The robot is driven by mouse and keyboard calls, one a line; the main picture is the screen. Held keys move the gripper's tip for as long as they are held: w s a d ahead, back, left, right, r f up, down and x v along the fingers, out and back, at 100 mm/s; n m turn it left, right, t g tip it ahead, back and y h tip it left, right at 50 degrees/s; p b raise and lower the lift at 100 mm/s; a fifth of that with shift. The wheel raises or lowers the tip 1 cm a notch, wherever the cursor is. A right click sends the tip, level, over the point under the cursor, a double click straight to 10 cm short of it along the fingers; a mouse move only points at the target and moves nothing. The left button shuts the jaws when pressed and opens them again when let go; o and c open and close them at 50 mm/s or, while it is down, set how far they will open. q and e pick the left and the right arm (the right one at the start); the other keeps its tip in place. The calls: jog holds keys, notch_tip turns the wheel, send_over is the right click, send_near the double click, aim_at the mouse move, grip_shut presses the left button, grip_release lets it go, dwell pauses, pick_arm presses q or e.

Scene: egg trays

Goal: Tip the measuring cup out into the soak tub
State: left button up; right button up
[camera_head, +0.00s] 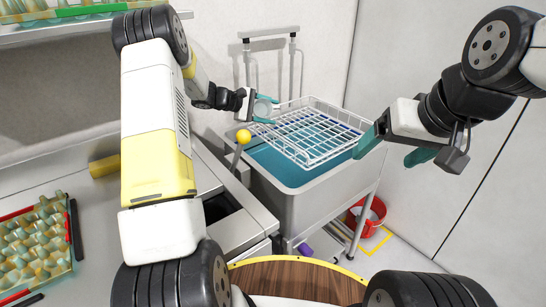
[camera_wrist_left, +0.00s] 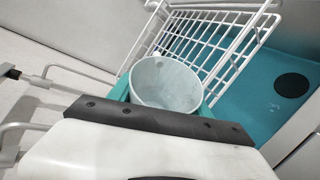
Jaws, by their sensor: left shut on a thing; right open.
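My left gripper (camera_head: 264,110) is shut on the measuring cup (camera_wrist_left: 166,84), a pale, round, open-topped cup between its teal fingers. The cup (camera_head: 262,107) is small in the head view, at the back left edge of the soak tub. In the left wrist view its opening faces the camera and its inside looks pale grey; I cannot tell whether it holds anything. The soak tub (camera_head: 335,190) is a grey basin on legs with a teal inside, which also shows in the left wrist view (camera_wrist_left: 246,108). My right gripper (camera_head: 394,150) is open and empty at the tub's right side.
A white wire rack (camera_head: 313,160) lies across the tub's top. A lever with a yellow ball (camera_head: 243,136) stands left of the tub. A red bucket (camera_head: 366,214) is on the floor at right. An egg tray (camera_head: 35,242) lies far left. A round wooden top (camera_head: 295,280) is in front.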

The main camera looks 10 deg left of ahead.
aim_at(267, 107)
pick_arm(q)
jog(key=shift+r+n+g, duration=0.25)
jog(key=shift+n+g, duration=0.15)
jog(key=shift+s+f+n+g+b, duration=0.15)
jog(key=shift+f+n+g+b, duration=0.3)
jog(key=shift+n, duration=0.15)
jog(key=shift+f+n+g+h, duration=0.3)
jog(key=shift+n+g+h, duration=0.1)
jog(key=shift+n+g, duration=0.1)
jog(key=shift+w+a+r+n+g+b, duration=0.15)
jog(key=shift+w+r+n+g+b, duration=0.2)
jog(key=shift+w+r+n+b, duration=0.1)
jog(key=shift+w+a+f+n+g+h+b, duration=0.25)
jog(key=shift+w+f+n+g+h+b, duration=0.3)
jog(key=shift+w+n+g, duration=0.4)
jog(key=shift+w+a+r+n+g+h+b, duration=0.15)
jog(key=shift+w+r+n+g+h+b, duration=0.1)
jog(key=shift+r+n+g+b, duration=0.4)
jog(key=shift+f, duration=0.1)
